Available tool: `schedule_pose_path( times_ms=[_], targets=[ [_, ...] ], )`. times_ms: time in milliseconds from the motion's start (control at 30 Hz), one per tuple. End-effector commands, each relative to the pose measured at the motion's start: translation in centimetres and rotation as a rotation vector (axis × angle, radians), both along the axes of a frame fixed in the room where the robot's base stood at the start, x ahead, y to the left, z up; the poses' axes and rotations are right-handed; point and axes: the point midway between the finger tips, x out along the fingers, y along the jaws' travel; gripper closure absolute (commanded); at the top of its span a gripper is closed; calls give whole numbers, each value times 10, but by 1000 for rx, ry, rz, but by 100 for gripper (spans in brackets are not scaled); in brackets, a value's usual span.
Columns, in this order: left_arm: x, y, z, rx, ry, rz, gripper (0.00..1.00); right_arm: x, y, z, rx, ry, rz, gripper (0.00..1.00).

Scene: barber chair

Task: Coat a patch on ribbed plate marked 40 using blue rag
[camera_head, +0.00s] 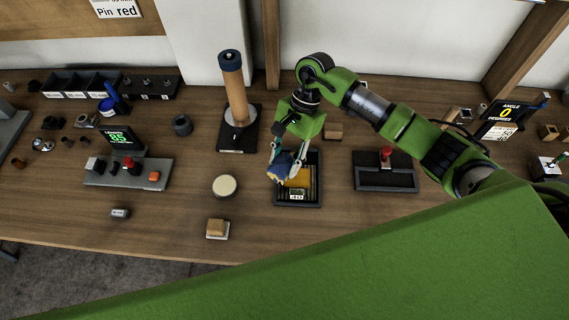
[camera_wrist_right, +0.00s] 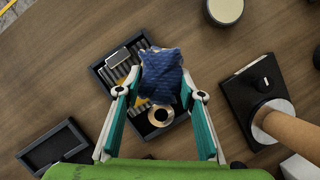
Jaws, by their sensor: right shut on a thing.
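My right gripper (camera_head: 284,170) is shut on the blue rag (camera_head: 280,165) and holds it over the left part of the ribbed plate (camera_head: 313,182). The plate is dark and framed, with a yellow-orange area (camera_head: 297,178) on its ribs and a small label near its front edge. In the right wrist view the rag (camera_wrist_right: 162,75) sits between the fingertips and hides part of the plate (camera_wrist_right: 122,70). Some yellow shows beside the rag. I cannot tell whether the rag touches the ribs. My left gripper is not in view.
A round cream-topped pot (camera_head: 224,186) and a tan block (camera_head: 217,228) stand left of the plate. A tall brown cylinder on a dark base (camera_head: 237,142) stands behind left. A dark tray with a red knob (camera_head: 386,173) is to the right. Bare wood lies in front.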

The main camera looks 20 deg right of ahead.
Motion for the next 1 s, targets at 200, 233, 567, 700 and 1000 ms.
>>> schedule_pose_path(
  times_ms=[200,233,567,700,1000],
  targets=[
    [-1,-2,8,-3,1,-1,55,3,0,22,-1,-1,-7,85],
    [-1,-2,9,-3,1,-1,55,3,0,24,-1,-1,-8,85],
    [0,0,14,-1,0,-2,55,5,0,41,0,1,-15,85],
    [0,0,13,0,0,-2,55,5,0,41,0,1,-15,85],
    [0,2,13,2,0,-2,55,5,0,41,0,1,-15,85]
  ],
)
